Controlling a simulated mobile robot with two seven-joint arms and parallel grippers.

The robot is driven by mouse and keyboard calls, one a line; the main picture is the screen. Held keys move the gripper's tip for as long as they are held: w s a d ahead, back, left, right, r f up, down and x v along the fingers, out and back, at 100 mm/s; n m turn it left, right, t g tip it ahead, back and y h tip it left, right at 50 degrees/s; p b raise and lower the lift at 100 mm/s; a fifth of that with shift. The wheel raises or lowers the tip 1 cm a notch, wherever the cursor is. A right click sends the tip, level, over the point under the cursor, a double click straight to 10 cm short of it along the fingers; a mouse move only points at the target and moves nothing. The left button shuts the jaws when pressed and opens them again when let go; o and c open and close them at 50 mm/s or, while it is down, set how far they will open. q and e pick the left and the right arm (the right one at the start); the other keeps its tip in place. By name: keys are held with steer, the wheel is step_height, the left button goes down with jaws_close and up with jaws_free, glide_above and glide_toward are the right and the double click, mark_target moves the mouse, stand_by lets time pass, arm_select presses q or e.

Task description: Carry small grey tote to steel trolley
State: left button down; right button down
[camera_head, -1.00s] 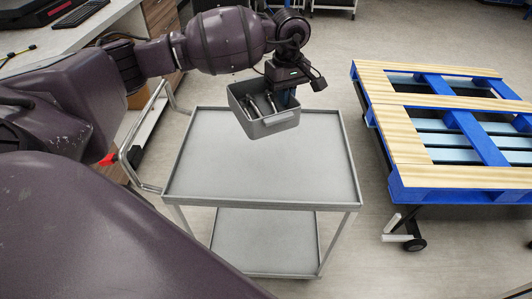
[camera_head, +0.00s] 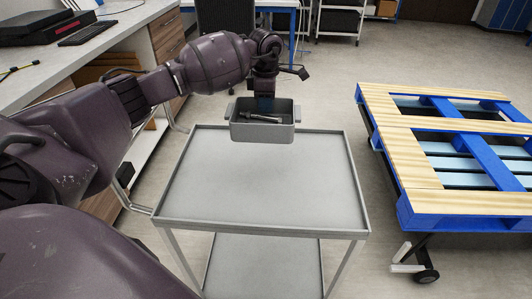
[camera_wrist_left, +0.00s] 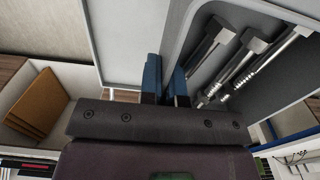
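The small grey tote (camera_head: 262,133) is at the far edge of the steel trolley's top (camera_head: 250,190) in the head view, looking level and above it; the gap below is hard to judge. Long metal parts lie inside. My left gripper (camera_head: 264,104) is at the tote's far side. In the left wrist view its blue fingers (camera_wrist_left: 166,82) straddle the wall of the tote (camera_wrist_left: 178,38), shut on it. The metal parts (camera_wrist_left: 245,65) show there too. The trolley top is bare. My right gripper is not in view.
A blue and wood pallet (camera_head: 425,185) on a wheeled stand is to the right, with floor between it and the trolley. A desk (camera_head: 100,60) with drawers is at left. A dark chair (camera_head: 226,18) stands behind. The trolley has a lower shelf (camera_head: 262,265).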

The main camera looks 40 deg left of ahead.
arm_select(q)
step_height(320, 180, down, 16)
steer(key=shift+r+b, duration=0.25)
steer(key=shift+b, duration=0.45)
steer(key=shift+f, duration=0.2)
steer(key=c, duration=1.7)
jaws_free()
steer(key=o, duration=0.4)
steer(key=shift+r, duration=0.1)
step_height(320, 180, up, 12)
steer(key=shift+r+p, duration=0.1)
steer(key=shift+p, duration=0.45)
